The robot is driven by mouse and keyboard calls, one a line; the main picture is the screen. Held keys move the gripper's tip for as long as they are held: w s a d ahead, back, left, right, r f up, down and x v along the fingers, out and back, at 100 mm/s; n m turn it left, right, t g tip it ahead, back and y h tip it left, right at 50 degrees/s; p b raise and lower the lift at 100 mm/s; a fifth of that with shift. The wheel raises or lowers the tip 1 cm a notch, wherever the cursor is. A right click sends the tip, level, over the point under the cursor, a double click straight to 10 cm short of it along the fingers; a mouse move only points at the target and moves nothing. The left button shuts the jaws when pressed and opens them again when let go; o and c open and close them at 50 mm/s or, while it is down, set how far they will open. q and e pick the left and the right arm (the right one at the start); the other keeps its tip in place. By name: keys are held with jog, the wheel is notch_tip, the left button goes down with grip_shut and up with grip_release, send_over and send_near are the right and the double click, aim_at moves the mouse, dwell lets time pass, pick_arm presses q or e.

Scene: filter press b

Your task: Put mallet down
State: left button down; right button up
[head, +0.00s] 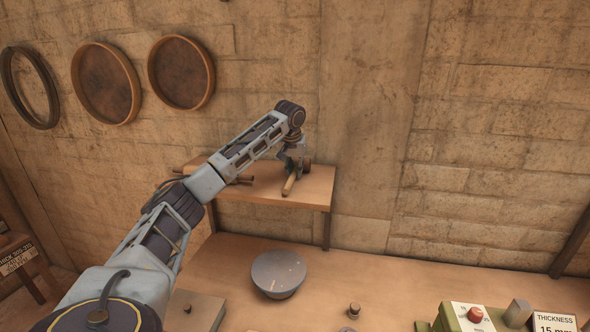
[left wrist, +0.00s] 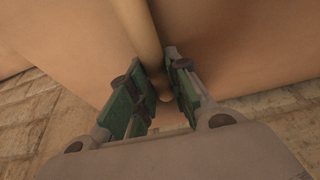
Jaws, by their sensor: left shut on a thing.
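My left gripper (head: 292,160) is over the small raised wooden shelf (head: 318,190) against the back wall. It is shut on the wooden mallet (head: 290,184), whose light handle points down and toward the front of the shelf in the head view. The mallet's head is mostly hidden by the gripper. In the left wrist view the mallet handle (left wrist: 145,35) runs between the two green-padded fingers of the left gripper (left wrist: 166,88). I cannot tell whether the mallet touches the shelf. My right gripper is not in view.
A thin dark-handled tool (head: 242,181) lies on the shelf, partly behind my left arm. Below, a grey bowl (head: 279,273), a small cylinder (head: 354,310) and a control box with a red button (head: 475,314) stand on the bench. Round sieves (head: 181,72) hang on the wall.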

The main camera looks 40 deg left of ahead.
aim_at(293, 174)
pick_arm(q)
jog(key=shift+f, duration=0.1)
jog(key=c, duration=1.4)
grip_release()
jog(key=shift+o, duration=0.3)
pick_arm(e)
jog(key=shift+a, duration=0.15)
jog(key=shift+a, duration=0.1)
pick_arm(q)
jog(key=b+v, duration=0.2)
jog(key=v, duration=1)
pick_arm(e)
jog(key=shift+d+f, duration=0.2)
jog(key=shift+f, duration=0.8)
